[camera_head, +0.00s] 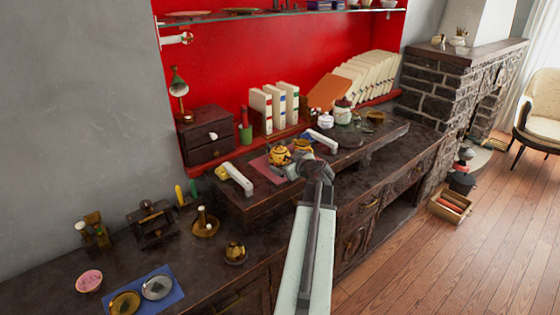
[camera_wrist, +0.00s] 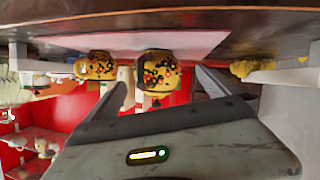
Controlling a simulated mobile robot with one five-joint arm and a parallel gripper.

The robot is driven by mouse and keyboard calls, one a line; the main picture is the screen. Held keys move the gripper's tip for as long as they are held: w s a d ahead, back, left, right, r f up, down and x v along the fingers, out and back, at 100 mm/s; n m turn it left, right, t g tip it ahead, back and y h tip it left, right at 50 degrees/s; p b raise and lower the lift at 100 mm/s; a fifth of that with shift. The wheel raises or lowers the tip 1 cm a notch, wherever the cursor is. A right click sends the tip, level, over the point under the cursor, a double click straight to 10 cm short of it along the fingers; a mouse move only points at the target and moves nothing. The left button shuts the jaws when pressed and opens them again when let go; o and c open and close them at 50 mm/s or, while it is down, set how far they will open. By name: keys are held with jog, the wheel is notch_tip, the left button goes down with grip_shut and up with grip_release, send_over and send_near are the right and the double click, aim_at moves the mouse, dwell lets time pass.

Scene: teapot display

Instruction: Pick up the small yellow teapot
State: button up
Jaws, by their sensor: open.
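Two yellow teapots with dark and red spots stand side by side on a pink mat (camera_head: 262,169) on the raised dark shelf. The nearer yellow teapot (camera_head: 279,155) is at the left in the head view, the other yellow teapot (camera_head: 303,146) just right of it. In the wrist view, which is upside down, one yellow teapot (camera_wrist: 160,70) shows between my fingers and the other yellow teapot (camera_wrist: 98,66) lies left of them. My gripper (camera_wrist: 162,88) is open and empty, its fingers pointing at the teapots. In the head view my arm partly hides the shelf beside them.
White angled pieces (camera_head: 237,178) (camera_head: 322,140) flank the teapots on the shelf. Behind stand white books (camera_head: 275,108), a dark drawer box (camera_head: 206,135) and a white-lidded jar (camera_head: 343,112). A blue mat (camera_head: 168,290) with plates lies at lower left.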

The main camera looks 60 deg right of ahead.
aim_at(284, 158)
jog(key=b+x, duration=0.1)
jog(key=x, duration=0.4)
jog(key=shift+d+r, duration=0.15)
jog(key=shift+d, duration=0.1)
jog(key=shift+s+a+r, duration=0.1)
jog(key=c, duration=1.6)
jog(key=shift+r, duration=0.15)
